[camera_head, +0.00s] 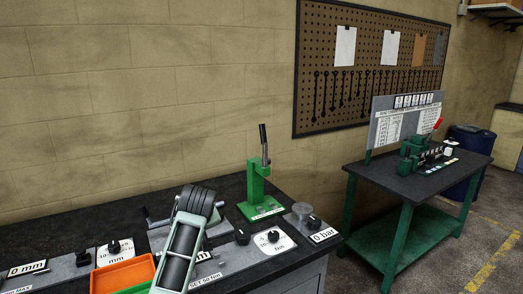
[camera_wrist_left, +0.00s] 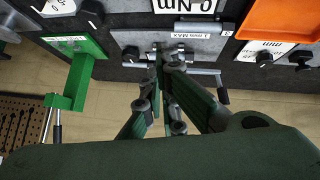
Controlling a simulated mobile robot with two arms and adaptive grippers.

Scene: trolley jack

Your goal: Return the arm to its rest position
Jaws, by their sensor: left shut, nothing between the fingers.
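My left arm (camera_head: 181,245) rises over the bench from the bottom of the head view and hides part of the panel behind it. My left gripper (camera_wrist_left: 167,57) shows in the left wrist view with its dark green fingers together and nothing between them. Its tips are in front of a grey panel (camera_wrist_left: 198,47) with a metal bar fixture; I cannot tell whether they touch it. My right gripper is in neither view.
An orange tray (camera_head: 125,276) lies left of my arm. A green lever stand (camera_head: 256,188) rises to its right, near dials and a "0 bar" label (camera_head: 323,235). A second table (camera_head: 400,190) stands farther right, below a pegboard (camera_head: 365,68). Floor shows between bench and table.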

